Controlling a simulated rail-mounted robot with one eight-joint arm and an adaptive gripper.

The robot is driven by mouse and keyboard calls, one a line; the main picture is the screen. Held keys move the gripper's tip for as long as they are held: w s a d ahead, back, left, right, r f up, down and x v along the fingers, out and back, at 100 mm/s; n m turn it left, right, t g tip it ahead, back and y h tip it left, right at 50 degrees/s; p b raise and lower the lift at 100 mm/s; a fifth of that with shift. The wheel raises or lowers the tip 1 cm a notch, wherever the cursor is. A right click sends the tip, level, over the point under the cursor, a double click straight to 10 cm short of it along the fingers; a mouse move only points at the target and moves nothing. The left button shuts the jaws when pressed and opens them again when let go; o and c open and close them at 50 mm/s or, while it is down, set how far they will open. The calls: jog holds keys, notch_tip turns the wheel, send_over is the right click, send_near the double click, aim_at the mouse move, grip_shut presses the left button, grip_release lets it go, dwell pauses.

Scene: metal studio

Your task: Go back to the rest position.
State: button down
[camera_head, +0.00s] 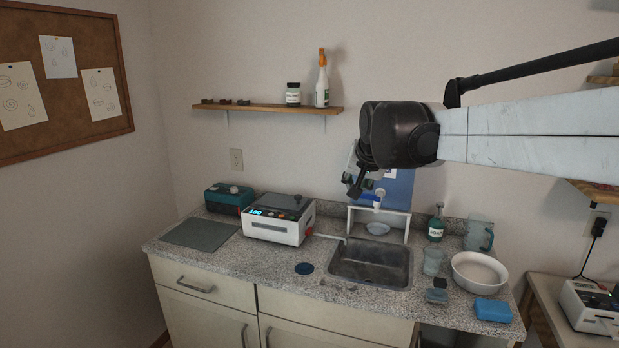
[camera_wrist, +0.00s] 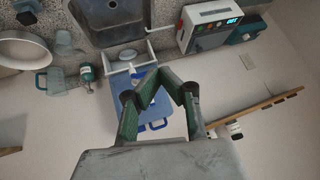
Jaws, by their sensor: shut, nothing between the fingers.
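My gripper shows in the head view (camera_head: 354,190) at the end of my arm, which reaches in from the right. It hangs in the air in front of the back wall, above the counter and left of the blue water container (camera_head: 399,188). In the wrist view my gripper (camera_wrist: 157,72) has its fingertips together with nothing held. The blue container (camera_wrist: 155,112) shows behind the fingers there, partly hidden. In the head view my wrist hides part of that container's top.
The counter holds a sink (camera_head: 371,262), a white device (camera_head: 279,219), a teal device (camera_head: 229,198), a green bottle (camera_head: 435,228), a pitcher (camera_head: 478,235), a white bowl (camera_head: 479,272) and a blue sponge (camera_head: 493,311). A wall shelf (camera_head: 268,108) carries bottles. Air around my gripper looks free.

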jog(key=s+d+f+n+b, duration=0.1)
jog(key=s+d+f, duration=0.2)
jog(key=s, duration=0.8)
jog(key=s+d+f, duration=0.3)
jog(key=s+f, duration=0.5)
jog(key=s, duration=0.4)
jog(key=s+d+f+n+g+h+b, duration=0.1)
jog(key=s+d+f, duration=0.2)
jog(key=s, duration=0.9)
notch_tip(320, 180, down, 3)
jog(key=shift+s+f+n+b, duration=0.1)
jog(key=shift+s+n+b, duration=0.15)
jog(key=shift+n+b, duration=0.05)
jog(key=shift+d, duration=0.1)
